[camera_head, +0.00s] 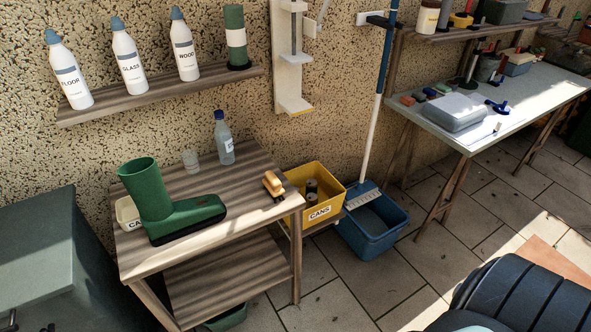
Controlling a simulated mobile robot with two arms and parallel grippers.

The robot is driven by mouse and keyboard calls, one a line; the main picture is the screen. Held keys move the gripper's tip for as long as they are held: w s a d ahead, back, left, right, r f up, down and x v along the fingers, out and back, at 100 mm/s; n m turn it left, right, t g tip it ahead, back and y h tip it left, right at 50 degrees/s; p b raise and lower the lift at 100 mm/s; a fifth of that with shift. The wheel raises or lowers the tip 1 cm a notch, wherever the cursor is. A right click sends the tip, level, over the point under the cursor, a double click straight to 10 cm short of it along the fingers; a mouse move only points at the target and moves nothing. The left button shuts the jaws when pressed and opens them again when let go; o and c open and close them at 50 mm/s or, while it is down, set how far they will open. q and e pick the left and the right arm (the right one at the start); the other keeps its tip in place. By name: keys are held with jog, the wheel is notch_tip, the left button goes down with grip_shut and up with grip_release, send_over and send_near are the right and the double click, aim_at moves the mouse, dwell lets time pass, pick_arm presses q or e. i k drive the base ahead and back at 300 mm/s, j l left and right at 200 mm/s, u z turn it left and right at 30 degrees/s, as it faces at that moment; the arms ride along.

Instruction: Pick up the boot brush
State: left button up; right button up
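The boot brush (273,184), with a tan-orange wooden back and dark bristles, sits near the right edge of the wooden table's top (160,255). It appears to rest bristles down, and nothing touches it. A green rubber boot (150,195) with a dark sole stands on the same top, to the left of the brush. Neither of my grippers shows in the head view.
A clear bottle (223,140) and a glass (190,161) stand behind the brush. A cream container (128,212) is partly hidden by the boot. A yellow cans bin (320,212) and a blue bucket (373,237) are to the table's right. A shelf (150,100) hangs above.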

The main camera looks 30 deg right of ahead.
aim_at(272, 183)
jog(key=z, duration=0.9)
